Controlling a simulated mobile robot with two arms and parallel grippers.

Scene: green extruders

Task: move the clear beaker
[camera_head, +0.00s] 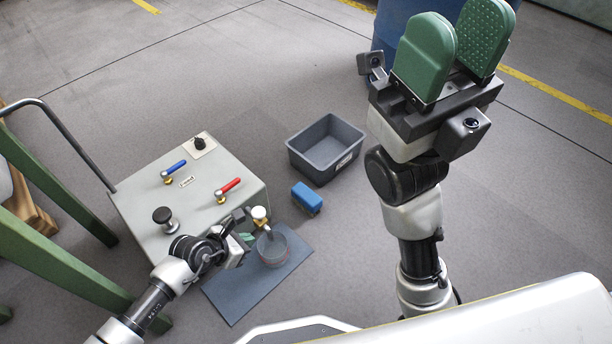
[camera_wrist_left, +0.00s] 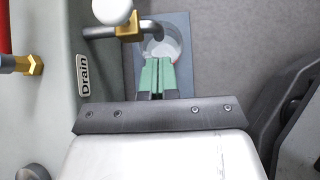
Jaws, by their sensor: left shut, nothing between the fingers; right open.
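The clear beaker (camera_head: 273,249) stands on a dark mat (camera_head: 238,298) beside the grey cabinet, below a brass tap with a white knob (camera_head: 259,213). In the left wrist view the beaker (camera_wrist_left: 172,46) shows just beyond my fingertips, partly hidden by the tap spout and the fingers. My left gripper (camera_head: 246,240) is shut and empty, to the left of the beaker in the head view; its green fingers (camera_wrist_left: 157,74) lie together in the wrist view. I cannot tell whether they touch the beaker. My right gripper (camera_head: 455,52) is raised, open and empty.
The cabinet (camera_head: 150,205) carries a blue-handled valve (camera_head: 174,170), a red-handled valve (camera_head: 229,188) and a dark knob (camera_head: 162,215). A grey bin (camera_head: 312,165) and a blue block (camera_head: 307,197) are on the floor beyond the mat. Green frame legs (camera_head: 60,265) stand at left.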

